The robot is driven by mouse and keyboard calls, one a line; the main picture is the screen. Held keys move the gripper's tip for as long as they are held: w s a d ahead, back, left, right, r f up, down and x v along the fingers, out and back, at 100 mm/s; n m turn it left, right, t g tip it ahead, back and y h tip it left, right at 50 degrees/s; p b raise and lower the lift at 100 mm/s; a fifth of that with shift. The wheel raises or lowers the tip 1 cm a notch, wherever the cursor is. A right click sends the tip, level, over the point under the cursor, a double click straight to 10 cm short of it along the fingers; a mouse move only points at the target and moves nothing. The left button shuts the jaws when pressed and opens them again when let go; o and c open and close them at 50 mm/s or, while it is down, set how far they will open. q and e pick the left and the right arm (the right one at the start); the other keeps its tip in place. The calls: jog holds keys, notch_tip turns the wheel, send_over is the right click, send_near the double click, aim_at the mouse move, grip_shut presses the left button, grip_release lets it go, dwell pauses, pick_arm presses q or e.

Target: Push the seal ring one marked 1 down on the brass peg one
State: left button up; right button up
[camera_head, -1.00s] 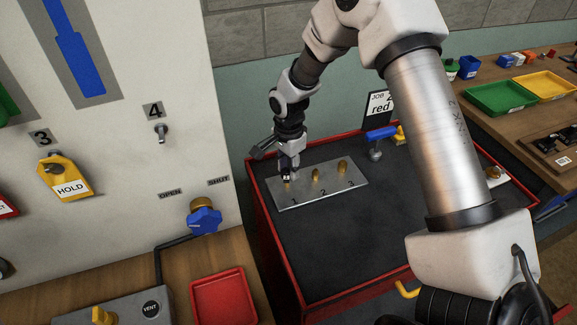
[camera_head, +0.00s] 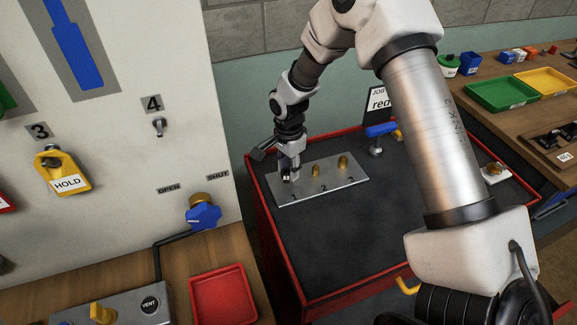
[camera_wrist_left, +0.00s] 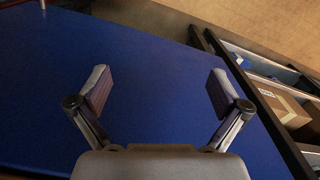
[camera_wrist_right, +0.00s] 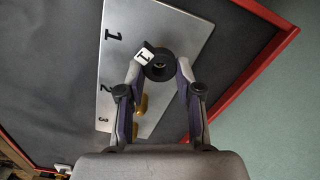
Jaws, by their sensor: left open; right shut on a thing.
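The seal ring one (camera_wrist_right: 160,66) is a dark ring with a white tag marked 1. My right gripper (camera_wrist_right: 160,72) is shut on it, with one fingertip on each side. In the head view my right gripper (camera_head: 288,177) is low over the plate's left end and hides peg one. My left gripper (camera_wrist_left: 155,92) is open and empty in the left wrist view.
Brass pegs two (camera_head: 316,170) and three (camera_head: 343,162) stand bare on the plate, right of my gripper. The plate lies on a dark cart top with a red rim (camera_head: 262,205). A blue-handled tool (camera_head: 381,131) and a sign (camera_head: 378,102) stand behind.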

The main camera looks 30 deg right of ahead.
jog(key=shift+f+b, duration=0.5)
jog(key=shift+f, duration=0.7)
jog(key=o, duration=0.9)
jog(key=shift+c, duration=0.2)
notch_tip(320, 180, up, 12)
